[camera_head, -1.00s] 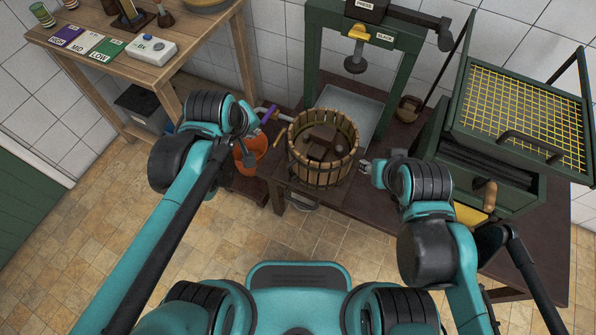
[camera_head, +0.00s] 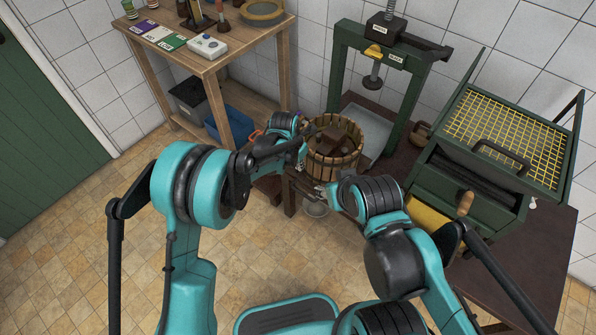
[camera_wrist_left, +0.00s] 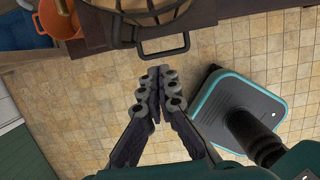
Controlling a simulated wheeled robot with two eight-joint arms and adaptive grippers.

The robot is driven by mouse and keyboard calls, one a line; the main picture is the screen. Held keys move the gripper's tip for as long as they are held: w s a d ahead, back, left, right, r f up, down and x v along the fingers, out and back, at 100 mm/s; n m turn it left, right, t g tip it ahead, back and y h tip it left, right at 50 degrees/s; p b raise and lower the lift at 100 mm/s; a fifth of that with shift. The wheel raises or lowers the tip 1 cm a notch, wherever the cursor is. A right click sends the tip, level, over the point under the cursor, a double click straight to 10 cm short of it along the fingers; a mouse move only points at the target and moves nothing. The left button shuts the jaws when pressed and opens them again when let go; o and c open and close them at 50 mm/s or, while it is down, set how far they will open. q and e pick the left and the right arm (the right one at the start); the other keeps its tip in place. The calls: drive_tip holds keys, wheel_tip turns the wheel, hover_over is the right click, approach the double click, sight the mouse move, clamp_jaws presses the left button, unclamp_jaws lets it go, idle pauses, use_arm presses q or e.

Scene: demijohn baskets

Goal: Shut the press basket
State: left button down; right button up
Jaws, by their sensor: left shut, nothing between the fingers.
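The press basket (camera_head: 338,165), a round tub of upright wooden slats with dark bands, stands on the dark bench in front of the green press. Dark wooden pieces lie inside it. My left gripper (camera_head: 302,152) is at the basket's left side in the head view, partly hidden by its own arm. In the left wrist view its fingers (camera_wrist_left: 159,84) are together and empty, apart from the basket (camera_wrist_left: 145,8), which is cut off at the top edge. My right gripper (camera_head: 328,192) is low at the basket's front; its fingers are too small to read. The basket's closure is not clear.
The green press (camera_head: 340,75) stands behind the basket. A green box with a yellow mesh (camera_head: 505,135) is on the right. A wooden table (camera_head: 240,42) is at the back left. An orange bucket (camera_wrist_left: 62,22) is nearby.

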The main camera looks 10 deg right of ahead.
use_arm(q)
drive_tip(key=w+d+f+b, duration=0.4)
drive_tip(key=d+f, duration=0.1)
drive_tip(key=f, duration=0.4)
drive_tip(key=shift+b, duration=0.35)
drive_tip(key=shift+w, duration=0.1)
